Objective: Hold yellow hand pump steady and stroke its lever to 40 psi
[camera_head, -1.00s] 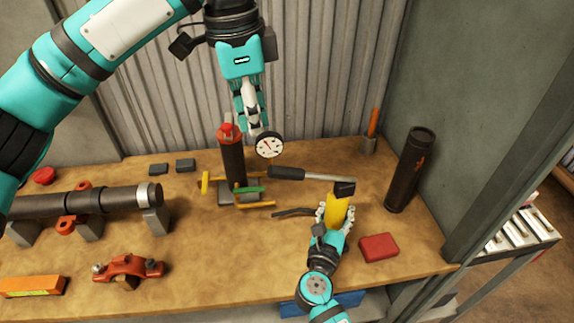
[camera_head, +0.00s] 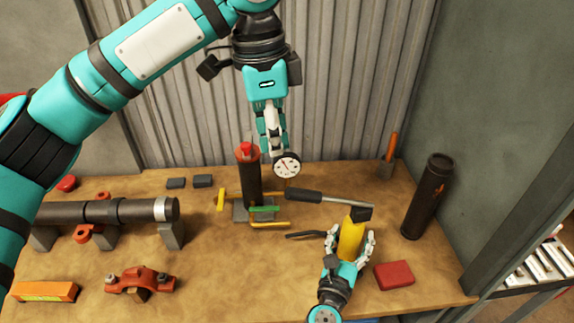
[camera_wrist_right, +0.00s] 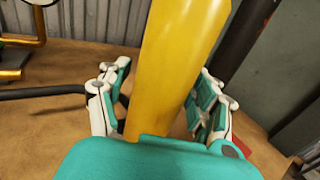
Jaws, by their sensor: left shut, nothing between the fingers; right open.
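The yellow hand pump (camera_head: 351,238) stands upright at the right front of the bench, with a black head on top. Its lever (camera_head: 330,198) runs left from the head, roughly level, ending in a black grip. My right gripper (camera_head: 350,243) is open, with its fingers on both sides of the pump body. The right wrist view shows the yellow body (camera_wrist_right: 175,65) between the spread fingers (camera_wrist_right: 160,105). My left gripper (camera_head: 276,153) is shut and empty, pointing down just above the round gauge (camera_head: 286,165), left of the lever. The gauge reading is too small to tell.
A black cylinder with a red top (camera_head: 248,180) stands behind, near yellow and green handles. A dark hose lies left of the pump. A red block (camera_head: 394,275) and a dark tube (camera_head: 428,196) stand right. A clamped pipe (camera_head: 100,211) is at left. The front middle is clear.

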